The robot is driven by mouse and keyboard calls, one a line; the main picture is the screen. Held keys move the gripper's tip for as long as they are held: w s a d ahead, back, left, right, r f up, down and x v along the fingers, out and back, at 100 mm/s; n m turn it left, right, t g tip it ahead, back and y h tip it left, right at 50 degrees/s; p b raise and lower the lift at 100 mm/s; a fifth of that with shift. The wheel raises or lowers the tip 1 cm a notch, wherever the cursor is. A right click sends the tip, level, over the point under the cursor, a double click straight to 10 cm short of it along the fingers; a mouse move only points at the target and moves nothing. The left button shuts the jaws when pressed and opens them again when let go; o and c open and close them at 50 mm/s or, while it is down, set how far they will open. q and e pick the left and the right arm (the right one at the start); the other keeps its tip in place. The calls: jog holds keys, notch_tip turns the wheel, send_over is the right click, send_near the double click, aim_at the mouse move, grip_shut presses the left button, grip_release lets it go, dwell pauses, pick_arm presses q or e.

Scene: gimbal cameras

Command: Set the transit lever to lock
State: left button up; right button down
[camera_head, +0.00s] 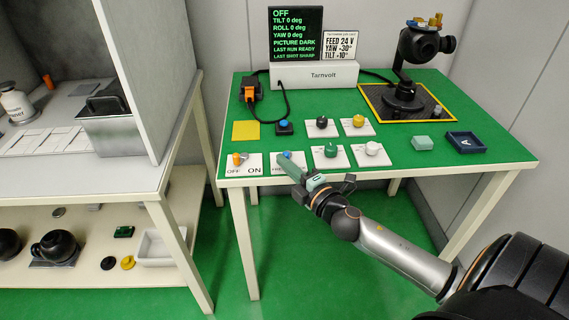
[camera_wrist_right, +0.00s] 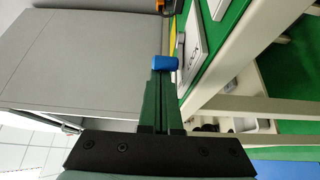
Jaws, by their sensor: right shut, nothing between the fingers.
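The transit lever is likely the blue-handled one (camera_head: 287,154) on a white plate (camera_head: 276,168) at the table's front edge, left of centre. In the right wrist view the blue handle (camera_wrist_right: 165,63) shows just at my green fingertips, and the plate (camera_wrist_right: 194,38) beside it reads LOCK. My right gripper (camera_head: 282,162) is shut and empty, its fingertips in front of the plate, at or very near the handle. Contact cannot be told. The gripper hides part of the plate and its lettering. My left gripper is not in view.
An OFF/ON plate with an orange lever (camera_head: 238,160) stands just left. Knob plates, one with a green knob (camera_head: 330,150), stand to the right and behind. A black gimbal camera (camera_head: 405,90) stands at the back right. A grey-walled bench (camera_head: 170,85) stands left.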

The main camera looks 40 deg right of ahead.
jog(key=shift+s+d, duration=0.3)
jog(key=shift+d, duration=0.15)
jog(key=n+y, duration=0.2)
jog(key=y, duration=0.1)
jog(key=d+n+y, duration=0.1)
jog(key=y, duration=0.1)
jog(key=shift+s+g+b, duration=0.25)
jog(key=shift+g+b, duration=0.05)
jog(key=shift+b, duration=0.1)
jog(key=shift+s+d, duration=0.15)
jog(key=shift+d, duration=0.15)
jog(key=shift+a, duration=0.15)
